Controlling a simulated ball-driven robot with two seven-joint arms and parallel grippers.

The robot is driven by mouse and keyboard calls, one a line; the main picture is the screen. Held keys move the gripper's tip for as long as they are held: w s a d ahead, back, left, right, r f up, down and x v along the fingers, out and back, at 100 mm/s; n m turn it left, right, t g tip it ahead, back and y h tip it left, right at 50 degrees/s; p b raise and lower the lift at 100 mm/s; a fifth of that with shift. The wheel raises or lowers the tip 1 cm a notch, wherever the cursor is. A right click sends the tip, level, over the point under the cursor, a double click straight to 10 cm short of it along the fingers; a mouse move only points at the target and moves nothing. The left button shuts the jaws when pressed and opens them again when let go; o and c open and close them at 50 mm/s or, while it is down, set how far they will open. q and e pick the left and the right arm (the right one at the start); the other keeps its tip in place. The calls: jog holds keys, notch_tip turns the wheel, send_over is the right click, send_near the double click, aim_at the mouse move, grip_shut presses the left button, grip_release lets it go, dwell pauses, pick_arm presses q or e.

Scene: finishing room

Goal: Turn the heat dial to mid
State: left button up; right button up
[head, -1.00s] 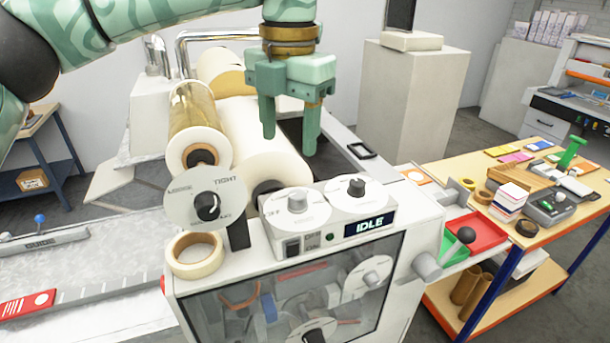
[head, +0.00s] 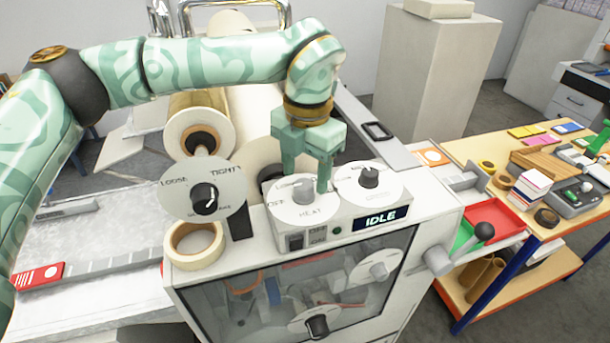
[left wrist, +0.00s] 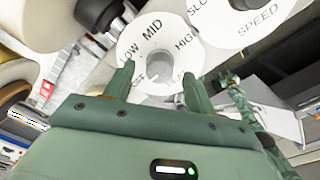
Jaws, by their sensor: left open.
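The heat dial (head: 301,212) is a white disc marked HEAT on top of the machine's control box. In the left wrist view the heat dial (left wrist: 148,40) shows LOW, MID and HIGH around a pale knob (left wrist: 160,62). My left gripper (head: 308,186) points down over this dial, fingers open on either side of the knob. In the left wrist view my left gripper (left wrist: 157,80) has the knob between its fingertips, with gaps showing. Where the knob points is unclear. My right gripper is not in view.
The speed dial (head: 370,182) stands close to the right. The tension dial (head: 204,189), marked LOOSE and TIGHT, stands upright at left, above a tape roll (head: 194,245). The display (head: 380,219) reads IDLE.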

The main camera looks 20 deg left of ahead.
aim_at(303, 194)
pick_arm(q)
jog(key=shift+s+f, duration=0.15)
jog(key=shift+f, duration=1.15)
jog(key=c, duration=1)
jog(key=shift+o, duration=0.2)
